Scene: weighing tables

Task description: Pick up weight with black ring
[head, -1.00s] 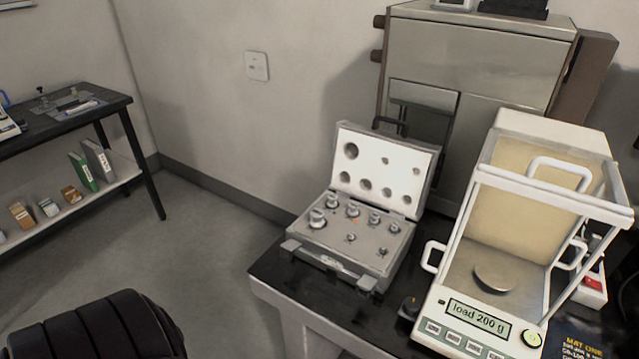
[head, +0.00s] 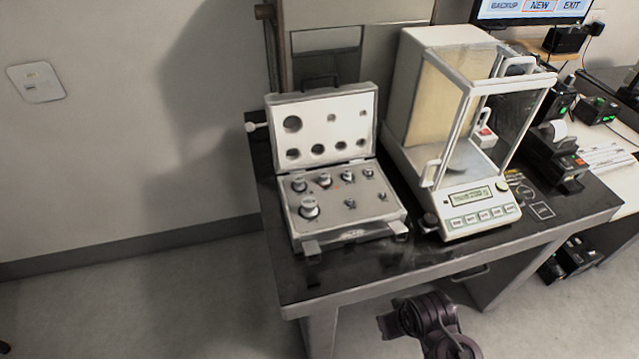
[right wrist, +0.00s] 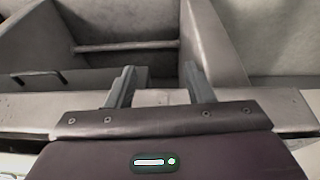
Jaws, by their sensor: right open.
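An open weight case (head: 348,228) stands on the black-topped table in the head view, its lid (head: 328,110) tilted up at the back. Several metal weights stand upright in its tray, the largest (head: 309,209) at the front left. Dark bands show on some of them, but they are too small to tell which weight has the black ring. My right gripper (right wrist: 159,78) is open and empty in the right wrist view, with no weight between its fingers. Part of my right arm shows low in the head view, in front of the table. My left gripper is out of view.
A balance (head: 480,208) with a glazed chamber stands right of the case. A small printer (head: 556,158) is farther right. The black table top (head: 330,276) is bare along its front left edge. A drawer handle (head: 468,273) is below the top.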

